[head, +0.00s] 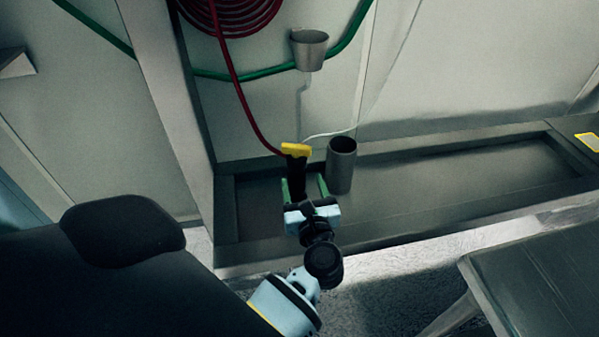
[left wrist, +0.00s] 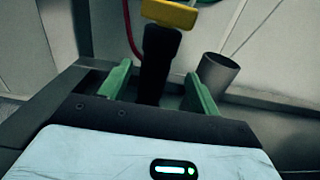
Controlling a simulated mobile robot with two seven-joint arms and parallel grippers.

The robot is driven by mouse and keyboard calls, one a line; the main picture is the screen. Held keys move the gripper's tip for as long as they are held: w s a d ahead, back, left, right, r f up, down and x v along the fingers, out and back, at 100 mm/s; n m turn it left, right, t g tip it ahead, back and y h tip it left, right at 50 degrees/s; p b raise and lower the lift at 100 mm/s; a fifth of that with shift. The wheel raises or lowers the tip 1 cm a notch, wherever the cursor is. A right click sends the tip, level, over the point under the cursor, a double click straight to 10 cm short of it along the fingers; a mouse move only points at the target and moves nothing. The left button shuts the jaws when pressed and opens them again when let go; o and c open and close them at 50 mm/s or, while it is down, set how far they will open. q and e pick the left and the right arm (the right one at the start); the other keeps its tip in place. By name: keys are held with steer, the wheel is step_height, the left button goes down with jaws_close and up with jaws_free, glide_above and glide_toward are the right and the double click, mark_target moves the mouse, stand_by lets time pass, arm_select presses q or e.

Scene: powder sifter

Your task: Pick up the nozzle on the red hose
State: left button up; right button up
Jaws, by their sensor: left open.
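The nozzle (head: 297,174) has a black body and a yellow top, and stands roughly upright at the end of the red hose (head: 239,92). My left gripper (head: 304,187) is open, with its green fingers on either side of the black body. In the left wrist view the nozzle (left wrist: 157,62) rises between the two fingers (left wrist: 158,85), with gaps showing at both sides. I cannot tell whether the fingers touch it. The lower end of the nozzle is hidden behind the gripper. My right gripper is not in view.
A grey metal cylinder (head: 341,165) stands just right of the nozzle; it also shows in the left wrist view (left wrist: 217,72). A metal cup (head: 309,50) and green hose (head: 245,75) are on the wall. A table (head: 540,275) stands at the lower right.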

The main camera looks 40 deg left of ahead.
arm_select(q)
steer(key=p+x, duration=0.1)
steer(key=x, duration=0.7)
steer(key=shift+s+a, duration=0.15)
stand_by(0.3)
steer(key=shift+c, duration=0.4)
jaws_close()
steer(key=shift+r, duration=0.1)
